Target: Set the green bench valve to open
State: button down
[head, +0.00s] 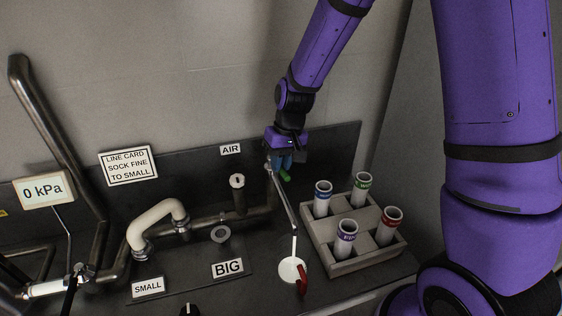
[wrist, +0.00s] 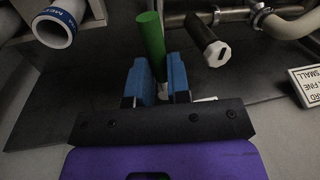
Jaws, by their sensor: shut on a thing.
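The green bench valve shows as a green handle (head: 285,178) at the back of the bench, to the lower right of the AIR sign. In the wrist view the green handle (wrist: 150,42) sits between the two blue fingers and sticks out beyond them. My gripper (head: 279,162) is shut on it, and it also shows in the wrist view (wrist: 157,80). The valve's body and the handle's base are hidden by my gripper, so I cannot tell the valve's setting.
A grey rack (head: 342,264) with several labelled tubes stands close on the right. A capped dark pipe (wrist: 203,35) stands beside the fingers. The gauge sign (head: 43,190) reads 0 kPa.

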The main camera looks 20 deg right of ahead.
jog(key=shift+w, duration=0.1)
jog(key=c, duration=1.1)
grip_release()
jog(key=shift+w+d+r, duration=0.1)
jog(key=shift+d+r, duration=0.25)
jog(key=shift+r, duration=1.45)
jog(key=shift+s+d+r, duration=0.1)
jog(key=shift+d+r, duration=0.25)
jog(key=shift+r, duration=1.4)
jog(key=shift+w+d+r, duration=0.1)
jog(key=shift+d+r, duration=0.25)
jog(key=shift+r, duration=1.45)
jog(key=s+d+r+t+h, duration=0.1)
jog(key=s+d+r+t, duration=0.15)
jog(key=s+r, duration=0.3)
jog(key=s+d+r+t, duration=0.1)
jog(key=s+d+r, duration=0.2)
jog(key=s+r, duration=0.25)
jog(key=s+d+r, duration=0.1)
jog(key=s, duration=0.3)
jog(key=s+d+r+m+t, duration=0.1)
jog(key=s+d+r, duration=0.1)
jog(key=s, duration=0.3)
jog(key=s+d+r+t+h, duration=0.1)
jog(key=s+d, duration=0.1)
jog(key=s, duration=0.2)
jog(key=shift+s+d+r+m, duration=0.15)
jog(key=shift+s+r+m, duration=0.15)
